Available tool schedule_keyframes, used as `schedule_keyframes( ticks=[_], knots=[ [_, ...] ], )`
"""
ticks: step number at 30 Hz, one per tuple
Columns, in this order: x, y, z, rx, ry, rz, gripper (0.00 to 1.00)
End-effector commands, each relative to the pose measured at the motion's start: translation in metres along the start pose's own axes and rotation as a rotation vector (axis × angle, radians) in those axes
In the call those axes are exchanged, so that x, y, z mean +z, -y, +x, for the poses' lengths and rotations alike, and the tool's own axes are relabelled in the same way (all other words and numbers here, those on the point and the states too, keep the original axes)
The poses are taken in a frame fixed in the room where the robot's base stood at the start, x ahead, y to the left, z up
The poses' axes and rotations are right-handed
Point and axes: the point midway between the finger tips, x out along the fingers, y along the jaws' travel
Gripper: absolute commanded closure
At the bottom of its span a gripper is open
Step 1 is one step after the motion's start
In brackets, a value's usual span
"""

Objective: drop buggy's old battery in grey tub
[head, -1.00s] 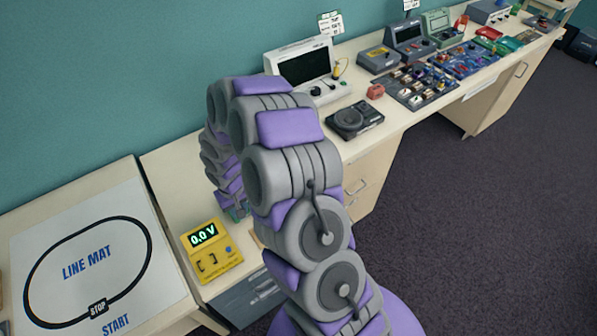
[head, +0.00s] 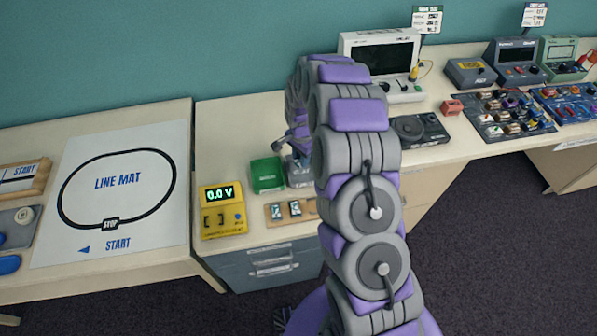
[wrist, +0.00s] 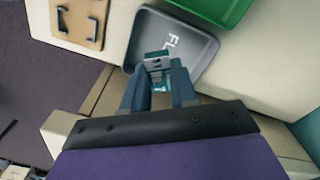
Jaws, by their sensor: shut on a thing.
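My gripper (wrist: 158,80) is shut on a battery (wrist: 157,62), a small pale and teal block, seen in the wrist view. In that view it is in front of the grey tub (wrist: 196,56), over its near left part; the height between them is hard to judge. I cannot make out the buggy.
A green tub (head: 267,174) stands beside the grey one. A yellow meter (head: 222,210) reads 0.0 V. A wooden holder (head: 270,213) with small cells lies at the counter's front edge. The line mat (head: 118,190) is at left, electronics at right.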

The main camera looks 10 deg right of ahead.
Motion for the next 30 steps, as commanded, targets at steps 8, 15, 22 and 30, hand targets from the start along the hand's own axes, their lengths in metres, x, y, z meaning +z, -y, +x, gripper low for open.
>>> schedule_keyframes(
  ticks=[8, 15, 22, 30],
  knots=[
    [-0.003, -0.002, 0.033, -0.002, 0.003, 0.001, 1.00],
    [0.004, 0.003, 0.049, 0.003, -0.006, -0.002, 1.00],
    [0.000, 0.000, 0.049, -0.001, -0.001, -0.001, 1.00],
    [-0.003, -0.002, 0.049, -0.003, 0.003, 0.000, 0.49]
  ],
)
